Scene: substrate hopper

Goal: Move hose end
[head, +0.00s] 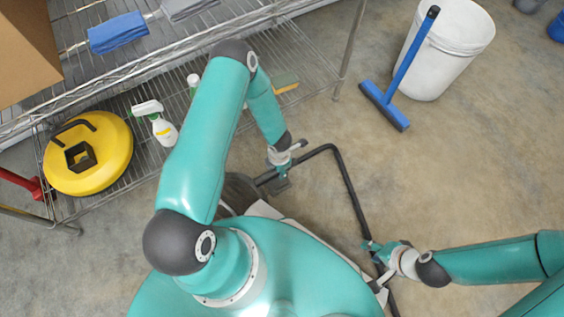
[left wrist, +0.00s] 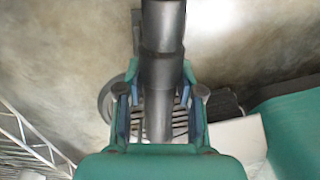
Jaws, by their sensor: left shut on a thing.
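A black hose (head: 347,181) runs in the head view from my left gripper (head: 280,182), bends at the top and goes down past my right gripper (head: 370,247). In the left wrist view my left gripper (left wrist: 160,105) is shut on the dark tube of the hose (left wrist: 162,65), with blue-grey fingers on both sides of it. A wider dark collar shows farther along the tube. My right gripper is at the hose's lower stretch. The head view is too small to tell whether its fingers close around the hose or only touch it.
A wire shelf (head: 285,50) stands at the upper left, with a yellow round item (head: 113,150), a spray bottle (head: 160,126) and a blue cloth (head: 118,33). A white bucket (head: 455,50) and a blue squeegee (head: 405,75) stand upper right. Floor right of the hose is clear.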

